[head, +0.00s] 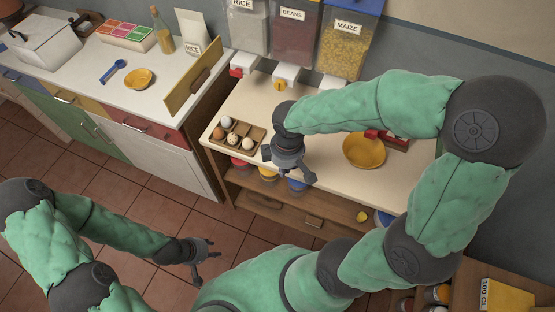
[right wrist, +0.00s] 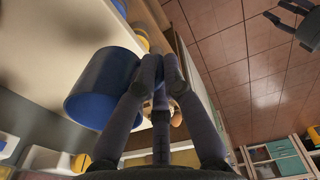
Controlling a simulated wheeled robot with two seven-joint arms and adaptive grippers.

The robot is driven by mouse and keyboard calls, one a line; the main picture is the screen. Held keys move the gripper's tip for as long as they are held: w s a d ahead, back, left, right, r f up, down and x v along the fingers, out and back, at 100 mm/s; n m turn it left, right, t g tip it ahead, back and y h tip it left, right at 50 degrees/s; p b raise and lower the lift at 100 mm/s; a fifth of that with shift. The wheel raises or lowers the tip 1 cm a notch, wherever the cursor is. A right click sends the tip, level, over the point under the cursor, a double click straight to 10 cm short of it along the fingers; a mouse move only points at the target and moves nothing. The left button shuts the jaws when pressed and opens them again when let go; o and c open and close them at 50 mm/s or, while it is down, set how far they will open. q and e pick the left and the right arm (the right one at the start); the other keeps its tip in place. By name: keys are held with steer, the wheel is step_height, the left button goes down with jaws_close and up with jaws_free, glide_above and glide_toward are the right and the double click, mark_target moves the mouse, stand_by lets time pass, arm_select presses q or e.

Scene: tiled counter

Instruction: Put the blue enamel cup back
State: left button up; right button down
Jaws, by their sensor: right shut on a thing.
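The blue enamel cup (right wrist: 104,88) shows large in the right wrist view, against the fingers of my right gripper (right wrist: 160,70), which is shut on it. In the head view the right gripper (head: 296,176) reaches down at the front edge of the cream counter. A bit of blue (head: 297,185) shows just below its fingers, mostly covered by them. It lies in line with a red cup (head: 240,165) and a yellow cup (head: 268,175) under the counter edge. What the blue cup rests on is hidden. My left gripper (head: 206,262) is open and empty over the tiled floor.
An egg tray (head: 238,136) sits on the counter left of the right gripper. A yellow bowl (head: 364,151) is to its right. Dispensers of rice, beans and maize (head: 350,42) stand behind. A wooden shelf (head: 270,208) runs below the counter. The floor in front is clear.

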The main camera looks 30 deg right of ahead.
steer(key=w, duration=0.1)
steer(key=w+f, duration=0.1)
steer(key=w+d+f, duration=0.1)
steer(key=shift+w+b, duration=0.4)
steer(key=w+f, duration=0.1)
steer(key=w+d+f+b, duration=0.1)
steer(key=w+f, duration=0.1)
steer(key=w+f+b, duration=0.1)
steer(key=f, duration=0.1)
steer(key=shift+w+d+f, duration=0.2)
steer(key=shift+d+f, duration=0.05)
steer(key=shift+d, duration=0.05)
step_height(320, 180, down, 3)
steer(key=shift+w+f+b, duration=0.1)
steer(key=shift+f+b, duration=0.05)
steer(key=shift+b, duration=0.8)
